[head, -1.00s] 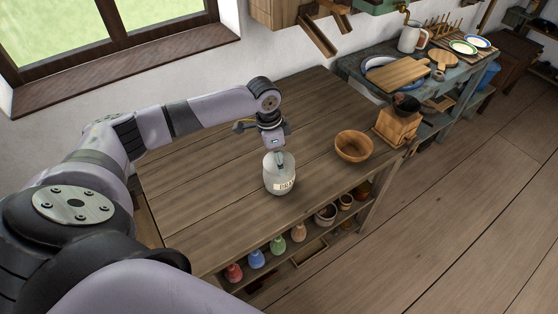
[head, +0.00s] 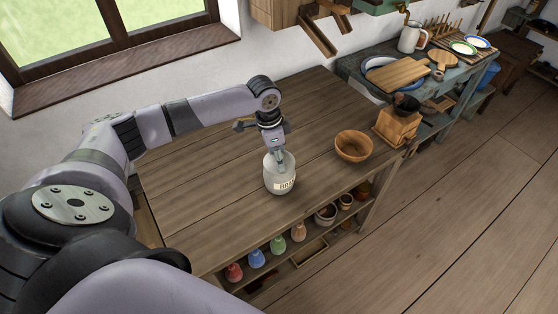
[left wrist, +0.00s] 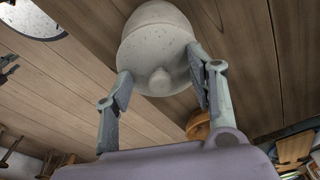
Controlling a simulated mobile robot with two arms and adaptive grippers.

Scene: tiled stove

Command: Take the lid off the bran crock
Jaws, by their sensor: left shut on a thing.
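The bran crock (head: 280,184) is a pale grey pot with a BRAN label, standing upright on the wooden worktable. Its speckled lid (left wrist: 158,50) with a round knob (left wrist: 160,80) shows in the left wrist view. My left gripper (head: 280,160) reaches down from above onto the top of the crock. In the left wrist view its two fingers (left wrist: 161,88) lie on either side of the lid, with the knob between them. It is shut on the lid. I cannot see a gap between lid and crock. My right gripper is not in view.
A wooden bowl (head: 353,146) and a wooden grinder (head: 397,127) stand right of the crock. Coloured bottles (head: 257,258) and small pots (head: 326,214) sit on the shelf below the tabletop. The tabletop (head: 200,215) left of the crock is clear.

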